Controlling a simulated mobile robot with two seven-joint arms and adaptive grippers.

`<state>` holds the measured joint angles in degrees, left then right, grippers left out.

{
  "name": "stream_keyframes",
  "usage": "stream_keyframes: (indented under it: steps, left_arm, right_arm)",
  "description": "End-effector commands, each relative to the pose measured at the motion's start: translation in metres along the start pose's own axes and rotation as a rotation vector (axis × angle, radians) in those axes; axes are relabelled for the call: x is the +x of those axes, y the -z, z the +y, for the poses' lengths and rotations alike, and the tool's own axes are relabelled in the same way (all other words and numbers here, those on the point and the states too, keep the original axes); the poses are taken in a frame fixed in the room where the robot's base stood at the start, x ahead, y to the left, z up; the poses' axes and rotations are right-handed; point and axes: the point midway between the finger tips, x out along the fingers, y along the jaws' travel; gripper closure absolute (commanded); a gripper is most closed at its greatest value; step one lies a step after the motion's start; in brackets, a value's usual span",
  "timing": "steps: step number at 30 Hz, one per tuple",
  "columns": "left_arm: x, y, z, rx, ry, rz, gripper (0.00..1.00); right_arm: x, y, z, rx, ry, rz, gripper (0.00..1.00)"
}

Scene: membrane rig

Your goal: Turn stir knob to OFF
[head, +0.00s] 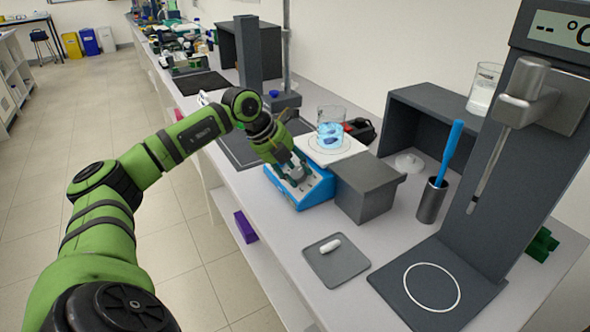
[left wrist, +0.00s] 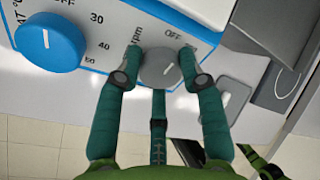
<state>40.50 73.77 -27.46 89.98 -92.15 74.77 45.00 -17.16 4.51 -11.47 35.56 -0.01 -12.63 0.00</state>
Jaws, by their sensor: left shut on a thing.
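The stir knob (left wrist: 159,68) is a grey round knob on the front panel of the blue hotplate stirrer (head: 301,193). In the left wrist view its white mark slants up to the right, roughly toward the printed OFF (left wrist: 174,33); I cannot tell whether it lines up exactly. "rpm" is printed to its left. My left gripper (head: 291,173) reaches down to the stirrer's front panel. In the left wrist view its green fingers (left wrist: 161,58) are shut around the knob's sides.
A blue heat knob (left wrist: 50,42) sits beside the stir knob. A beaker of blue liquid (head: 331,131) stands on the stirrer's white plate. A grey block (head: 365,187) stands close on the right, and a grey tray (head: 345,268) with a white capsule-shaped piece lies in front.

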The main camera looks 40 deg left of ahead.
Motion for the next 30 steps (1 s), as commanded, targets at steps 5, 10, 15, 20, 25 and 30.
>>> stream_keyframes:
  steps: [5,10,15,20,25,30]
  left_arm:
    - [0.0014,0.0018,0.0003,-0.025,0.002,0.006,0.93]
    - [0.0014,0.0017,0.0002,-0.03,0.003,0.006,0.93]
    - [0.0014,0.0016,0.0002,-0.03,0.003,0.005,0.93]
    - [0.0013,0.0014,0.0002,-0.029,0.003,0.005,0.38]
    - [0.0007,0.0007,0.0001,-0.029,0.003,0.002,0.38]
    - [-0.0024,-0.0001,0.0001,-0.028,0.003,0.0,0.38]
  right_arm:
    - [-0.0002,0.0001,-0.0003,0.0,0.0,0.0,0.57]
    - [-0.0002,0.0,-0.0003,0.0,0.0,0.0,0.57]
    - [-0.0002,0.0,-0.0003,0.0,0.0,0.0,0.57]
    - [-0.0002,-0.0001,-0.0002,0.0,0.0,0.0,0.57]
    - [-0.0002,-0.0002,-0.0002,0.0,0.0,0.0,0.57]
    - [-0.0003,-0.0015,0.0027,-0.001,-0.003,-0.002,0.57]
